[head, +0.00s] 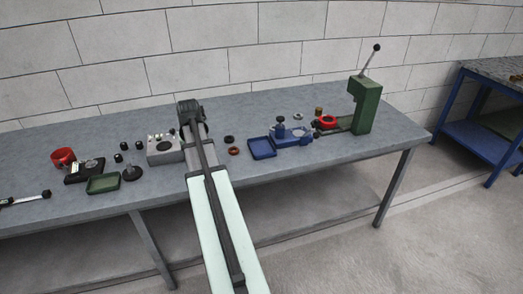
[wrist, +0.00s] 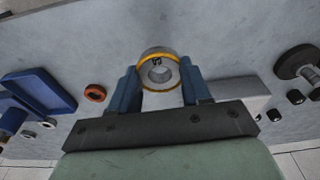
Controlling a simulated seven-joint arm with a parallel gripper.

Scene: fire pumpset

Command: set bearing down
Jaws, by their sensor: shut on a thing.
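In the wrist view, a ring-shaped bearing (wrist: 157,61) with a grey face, an orange rim and a dark mark sits between the two blue fingers of my gripper (wrist: 160,82). The fingers are shut on it from both sides. The round opening of the bearing faces the camera. The grey bench top (wrist: 220,35) lies beyond it; I cannot tell whether the bearing touches it. In the head view my arm hides the gripper and the bearing.
A blue tray (head: 262,148) and small rings (head: 233,151) lie right of my arm. A blue fixture (head: 292,136) and green press (head: 366,106) stand farther right. The bench front is mostly clear.

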